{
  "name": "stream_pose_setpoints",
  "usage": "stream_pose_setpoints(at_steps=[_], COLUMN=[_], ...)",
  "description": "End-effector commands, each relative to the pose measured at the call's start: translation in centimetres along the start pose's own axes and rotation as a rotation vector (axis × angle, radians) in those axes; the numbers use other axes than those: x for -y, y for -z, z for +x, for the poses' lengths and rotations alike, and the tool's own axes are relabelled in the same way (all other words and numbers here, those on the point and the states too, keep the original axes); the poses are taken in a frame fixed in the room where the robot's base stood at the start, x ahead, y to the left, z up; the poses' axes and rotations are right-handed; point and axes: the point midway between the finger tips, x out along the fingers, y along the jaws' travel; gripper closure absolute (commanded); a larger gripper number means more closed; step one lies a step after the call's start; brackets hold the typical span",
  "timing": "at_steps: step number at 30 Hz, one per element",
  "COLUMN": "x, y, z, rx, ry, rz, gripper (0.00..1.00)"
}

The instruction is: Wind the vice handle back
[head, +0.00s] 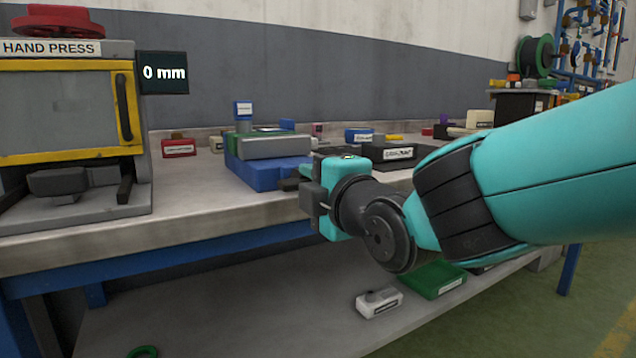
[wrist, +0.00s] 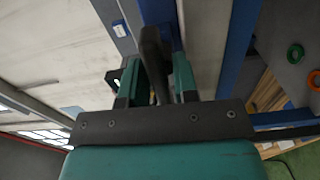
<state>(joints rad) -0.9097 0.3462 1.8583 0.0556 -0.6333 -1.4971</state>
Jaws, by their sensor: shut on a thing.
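The blue vice (head: 262,175) with a grey block on top sits at the front edge of the bench, left of my gripper. In the wrist view my gripper (wrist: 157,76) has its two teal and black fingers on either side of a dark bar, the vice handle (wrist: 152,45), and is shut on it. In the head view my gripper (head: 306,190) is at the right end of the vice, and its body hides most of the handle.
A hand press (head: 125,100) with a red wheel and a "0 mm" display (head: 165,72) stands at the left. Small labelled boxes, such as a red one (head: 179,148) and a black one (head: 388,156), stand on the bench (head: 190,200). A lower shelf (head: 250,310) holds several items.

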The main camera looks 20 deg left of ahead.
Motion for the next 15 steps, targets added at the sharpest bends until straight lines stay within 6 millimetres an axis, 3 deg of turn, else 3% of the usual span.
stream_pose_setpoints(at_steps=[3, 4, 6, 15], x=[0.36, 0.36, 0.33, 0.09], y=[-0.41, -0.41, -0.36, -0.01], z=[-0.05, -0.05, -0.05, -0.19], rx=[0.01, 0.01, 0.008, 0.001], ry=[0.009, 0.009, 0.008, 0.003], rz=[-0.003, -0.003, -0.003, 0.0], gripper=[0.96, 0.7, 0.6, 0.6])
